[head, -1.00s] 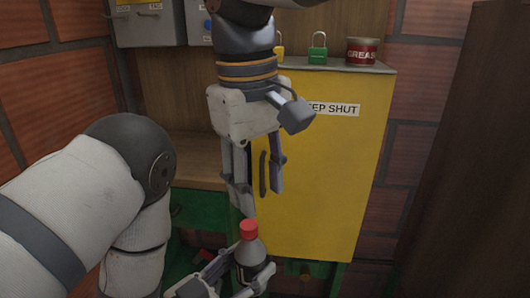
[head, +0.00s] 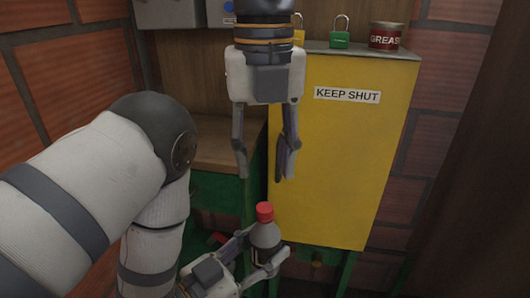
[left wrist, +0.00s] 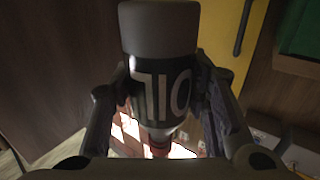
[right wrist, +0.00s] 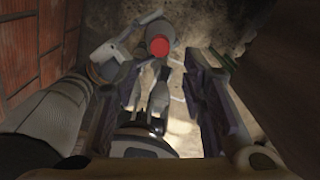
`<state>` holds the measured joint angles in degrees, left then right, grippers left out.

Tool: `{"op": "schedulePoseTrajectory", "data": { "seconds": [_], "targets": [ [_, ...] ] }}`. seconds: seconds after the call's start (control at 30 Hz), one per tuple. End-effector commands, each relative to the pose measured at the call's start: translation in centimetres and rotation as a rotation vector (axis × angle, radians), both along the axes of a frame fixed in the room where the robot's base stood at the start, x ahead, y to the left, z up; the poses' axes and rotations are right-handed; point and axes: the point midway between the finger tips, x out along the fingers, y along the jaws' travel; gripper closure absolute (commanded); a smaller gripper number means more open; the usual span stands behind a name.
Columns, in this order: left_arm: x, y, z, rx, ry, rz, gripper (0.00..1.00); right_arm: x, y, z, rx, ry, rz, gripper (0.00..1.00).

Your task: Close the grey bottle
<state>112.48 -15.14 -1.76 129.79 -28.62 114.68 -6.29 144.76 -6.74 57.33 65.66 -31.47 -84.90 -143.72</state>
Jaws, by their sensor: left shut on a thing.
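The grey bottle (head: 266,238) is upright with a red cap (head: 264,211) on its neck; I cannot tell how tight the cap is. My left gripper (head: 262,253) is shut around the bottle's body. The left wrist view shows the bottle (left wrist: 160,30) with its "OIL" label upside down between the fingers. My right gripper (head: 264,170) points down above the cap, fingers wide apart and empty, with a gap between tips and cap. The right wrist view shows the red cap (right wrist: 160,46) beyond the open fingers.
A yellow cabinet (head: 345,160) marked "KEEP SHUT" stands just behind the bottle. A green padlock (head: 340,39) and a red grease tin (head: 386,36) sit on top of it. A wooden shelf (head: 228,145) is behind to the left. Brick walls flank the scene.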

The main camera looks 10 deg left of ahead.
Motion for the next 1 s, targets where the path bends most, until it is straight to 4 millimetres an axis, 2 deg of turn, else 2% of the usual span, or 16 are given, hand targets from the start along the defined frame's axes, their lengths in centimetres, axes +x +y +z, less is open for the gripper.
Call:
{"op": "schedulePoseTrajectory", "data": {
  "seconds": [0.27,0.53,0.7,1.0],
  "targets": [
    [0.0,0.0,0.1,-0.001,-0.002,0.0,1.0,0.0,0.0,-0.7,-0.001,0.0,-0.003,0.62],
    [0.0,0.0,0.0,-0.001,-0.001,0.0,1.0,-0.1,-0.1,-5.2,-0.002,0.002,-0.002,0.62],
    [0.0,0.0,0.0,-0.001,-0.002,0.0,1.0,0.0,-0.1,-7.3,-0.001,0.0,-0.005,0.62],
    [0.0,0.0,0.1,-0.001,-0.002,0.0,1.0,0.0,-0.1,-8.0,-0.001,-0.001,-0.004,0.62]
  ]
}}
